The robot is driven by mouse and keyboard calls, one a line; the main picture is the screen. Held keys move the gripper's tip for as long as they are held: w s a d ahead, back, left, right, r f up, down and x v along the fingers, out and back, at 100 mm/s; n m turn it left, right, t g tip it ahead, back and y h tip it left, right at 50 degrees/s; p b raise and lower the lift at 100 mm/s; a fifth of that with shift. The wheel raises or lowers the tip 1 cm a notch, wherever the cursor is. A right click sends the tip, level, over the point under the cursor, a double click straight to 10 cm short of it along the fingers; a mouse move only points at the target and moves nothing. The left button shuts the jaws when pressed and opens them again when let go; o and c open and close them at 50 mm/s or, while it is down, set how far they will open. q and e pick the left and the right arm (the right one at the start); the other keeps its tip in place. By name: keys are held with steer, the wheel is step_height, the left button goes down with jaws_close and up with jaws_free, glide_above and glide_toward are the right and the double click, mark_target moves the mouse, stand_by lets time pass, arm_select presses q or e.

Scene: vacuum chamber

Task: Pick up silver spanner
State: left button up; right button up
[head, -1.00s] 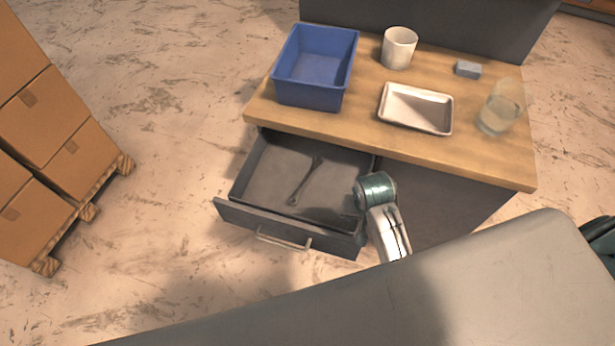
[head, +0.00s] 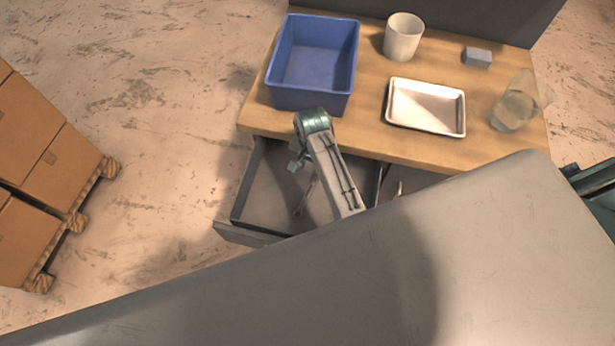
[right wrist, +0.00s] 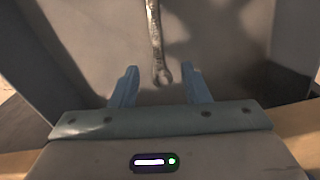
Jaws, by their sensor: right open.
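The silver spanner (head: 304,196) lies in the open grey drawer (head: 262,190), partly hidden by my right arm in the head view. In the right wrist view the spanner (right wrist: 155,40) runs from the top edge down the middle, its ring end in line with the gap between the fingers. My right gripper (right wrist: 162,85) is open, with one blue finger on each side of that end and not touching it. In the head view my right gripper (head: 295,164) is over the drawer; how high it is above the spanner I cannot tell. My left gripper is not in view.
The wooden worktop (head: 375,142) borders the drawer. On it stand a blue bin (head: 312,97), a white cup (head: 403,37), a metal tray (head: 428,128), a grey block (head: 477,57) and a clear glass (head: 514,108). Stacked boxes (head: 35,160) stand on a pallet at left.

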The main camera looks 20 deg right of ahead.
mark_target(312, 184)
steer(key=shift+s+f, duration=0.2)
steer(key=shift+f, duration=0.4)
steer(key=shift+s+f, duration=0.2)
steer(key=shift+f, duration=0.75)
steer(key=shift+w+f+p, duration=0.15)
steer(key=shift+f+p, duration=0.35)
steer(key=shift+f, duration=0.1)
step_height(312, 184, down, 3)
steer(key=shift+f+p, duration=0.1)
steer(key=shift+p, duration=0.5)
steer(key=shift+f, duration=0.65)
steer(key=shift+s, duration=0.2)
steer(key=shift+f, duration=0.1)
jaws_close()
